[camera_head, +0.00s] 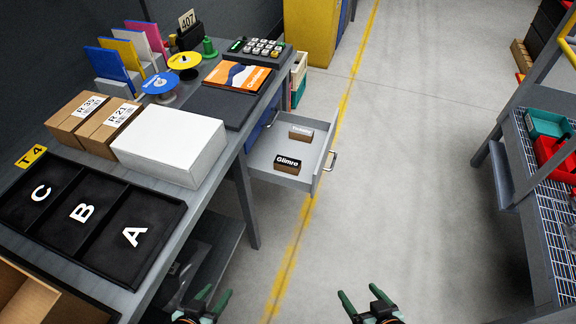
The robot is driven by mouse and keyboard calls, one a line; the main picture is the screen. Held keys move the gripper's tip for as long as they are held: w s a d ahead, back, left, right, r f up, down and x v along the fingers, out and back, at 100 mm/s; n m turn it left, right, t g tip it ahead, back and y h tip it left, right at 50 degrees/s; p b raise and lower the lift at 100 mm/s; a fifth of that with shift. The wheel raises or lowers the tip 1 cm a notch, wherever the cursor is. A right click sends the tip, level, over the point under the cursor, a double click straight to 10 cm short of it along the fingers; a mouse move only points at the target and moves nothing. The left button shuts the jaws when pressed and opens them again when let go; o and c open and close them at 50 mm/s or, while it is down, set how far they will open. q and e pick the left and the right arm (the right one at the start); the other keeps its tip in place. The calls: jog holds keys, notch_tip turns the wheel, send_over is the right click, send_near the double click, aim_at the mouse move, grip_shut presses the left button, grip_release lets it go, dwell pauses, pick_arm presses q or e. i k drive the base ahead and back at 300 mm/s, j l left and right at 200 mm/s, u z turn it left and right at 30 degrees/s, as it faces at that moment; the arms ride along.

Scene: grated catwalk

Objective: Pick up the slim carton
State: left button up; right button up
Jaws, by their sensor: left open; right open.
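No single thing is marked as the slim carton, and I cannot tell which box it is. Two small boxes lie in the open drawer (262,158): a dark-fronted one labelled "Glimro" (288,163) and a brown one (301,134) behind it. On the bench stand two brown cartons, labelled R 35 (75,117) and R 21 (108,128), and a larger plain white box (168,145). My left gripper (213,292) is open and empty at the bottom edge. My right gripper (359,291) is open and empty to its right. Both are well apart from the boxes.
A black tray (104,203) with compartments C, B and A is on the near bench. An orange-covered book (238,77) lies on a dark mat. The drawer juts into the aisle. The concrete floor (420,150) is clear up to the rack (509,160) at right.

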aim_at(286, 164)
jog(key=u, duration=0.5)
jog(key=i+l+u, duration=0.2)
jog(key=l+u, duration=0.25)
jog(key=i+l+u, duration=0.15)
jog(key=u, duration=0.3)
jog(key=l+u, duration=0.15)
jog(key=l, duration=0.35)
jog(key=i+l+u, duration=0.15)
jog(key=l, duration=1.1)
jog(key=i, duration=0.05)
